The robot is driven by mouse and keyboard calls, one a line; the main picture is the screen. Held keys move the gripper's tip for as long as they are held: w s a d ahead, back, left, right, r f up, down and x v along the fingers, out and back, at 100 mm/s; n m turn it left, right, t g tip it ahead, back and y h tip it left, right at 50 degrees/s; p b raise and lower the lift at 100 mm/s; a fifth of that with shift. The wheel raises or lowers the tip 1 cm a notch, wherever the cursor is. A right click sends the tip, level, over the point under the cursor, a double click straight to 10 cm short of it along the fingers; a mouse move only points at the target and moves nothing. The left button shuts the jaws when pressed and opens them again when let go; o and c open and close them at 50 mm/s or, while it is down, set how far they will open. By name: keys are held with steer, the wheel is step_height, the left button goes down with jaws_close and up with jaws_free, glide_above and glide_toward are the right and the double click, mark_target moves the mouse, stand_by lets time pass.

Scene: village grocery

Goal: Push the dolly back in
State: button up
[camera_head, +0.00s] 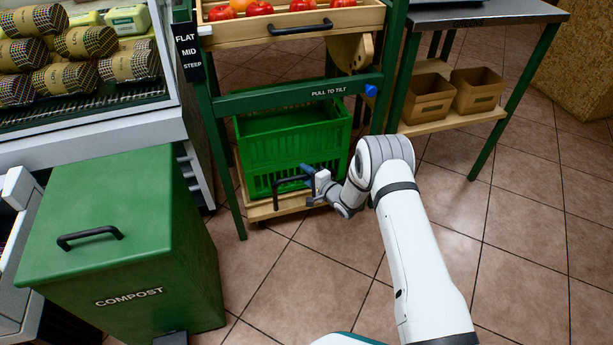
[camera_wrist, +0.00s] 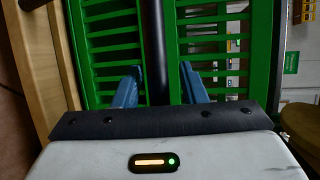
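The dolly (camera_head: 262,210) is a low wooden platform under the green stand. A green slatted crate (camera_head: 290,135) stands on it. The dolly's front sticks out slightly past the stand's legs. A black bar handle (camera_head: 277,192) rises at its front. My gripper (camera_head: 308,172) is at this handle, low in front of the crate. In the wrist view my blue fingers (camera_wrist: 160,82) are apart, with the black handle bar (camera_wrist: 154,40) between them. A small gap shows on the bar's right side. Green crate slats (camera_wrist: 108,45) show behind, and the wooden dolly edge (camera_wrist: 42,70) is at left.
The stand's green front bar (camera_head: 290,98) reads "PULL TO TILT", below a wooden tray (camera_head: 290,25) of red and orange produce. A green compost bin (camera_head: 120,240) stands at left. A metal-topped table (camera_head: 480,12) stands at right. Tiled floor in front is clear.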

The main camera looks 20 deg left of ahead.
steer(key=shift+s, duration=0.15)
steer(key=p+v, duration=0.3)
steer(key=v, duration=0.4)
steer(key=shift+r, duration=0.1)
steer(key=shift+s+d, duration=0.2)
steer(key=shift+d, duration=0.05)
steer(key=shift+r, duration=0.1)
stand_by(0.5)
